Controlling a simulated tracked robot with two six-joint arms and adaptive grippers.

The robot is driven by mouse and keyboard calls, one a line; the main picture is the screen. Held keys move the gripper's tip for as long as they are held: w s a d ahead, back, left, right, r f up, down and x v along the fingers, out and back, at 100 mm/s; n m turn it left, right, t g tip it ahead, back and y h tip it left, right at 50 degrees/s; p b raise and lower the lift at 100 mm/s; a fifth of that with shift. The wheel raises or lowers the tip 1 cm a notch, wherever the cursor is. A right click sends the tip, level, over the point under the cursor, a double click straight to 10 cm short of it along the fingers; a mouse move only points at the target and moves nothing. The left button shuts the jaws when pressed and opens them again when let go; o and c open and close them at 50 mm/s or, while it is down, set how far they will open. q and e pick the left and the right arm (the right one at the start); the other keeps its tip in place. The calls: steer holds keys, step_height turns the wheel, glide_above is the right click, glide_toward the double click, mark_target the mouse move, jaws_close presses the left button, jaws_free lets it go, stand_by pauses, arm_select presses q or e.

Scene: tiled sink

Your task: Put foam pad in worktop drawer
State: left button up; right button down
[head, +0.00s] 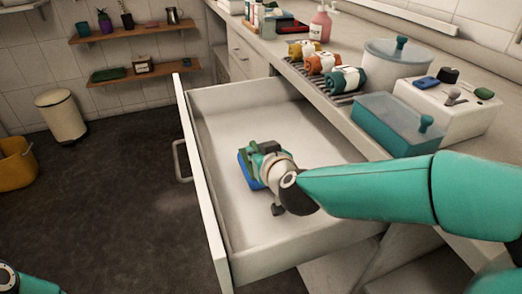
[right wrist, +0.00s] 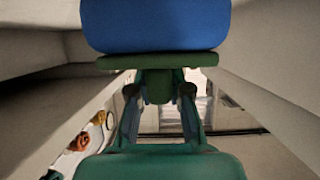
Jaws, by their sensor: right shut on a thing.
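The worktop drawer (head: 222,118) stands pulled open under the counter in the head view, with a bare pale floor. My right gripper (head: 262,160) is inside the drawer's outline, over the middle of the floor, shut on the blue foam pad (head: 246,172). My arm and gripper hide part of the pad. In the right wrist view the blue pad (right wrist: 155,25) fills the top middle, with a dark green strip along its lower edge at the fingers. I cannot tell whether the pad touches the drawer floor. My left gripper is out of view; only a bit of my left arm shows at bottom left.
The drawer's front panel (head: 200,185) and side walls stand around my right gripper. On the counter are rolled towels (head: 325,64) on a rack, a teal box (head: 393,125), a white canister (head: 397,65) and a white box with small items (head: 447,103).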

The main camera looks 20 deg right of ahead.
steer(key=c, duration=1.1)
jaws_free()
steer(key=shift+r, duration=0.1)
steer(key=shift+r, duration=0.2)
steer(key=p+v, duration=0.3)
steer(key=v, duration=0.4)
steer(key=shift+s+r+p, duration=0.3)
steer(key=shift+r+p, duration=0.05)
steer(key=shift+r, duration=0.1)
steer(key=shift+r, duration=0.1)
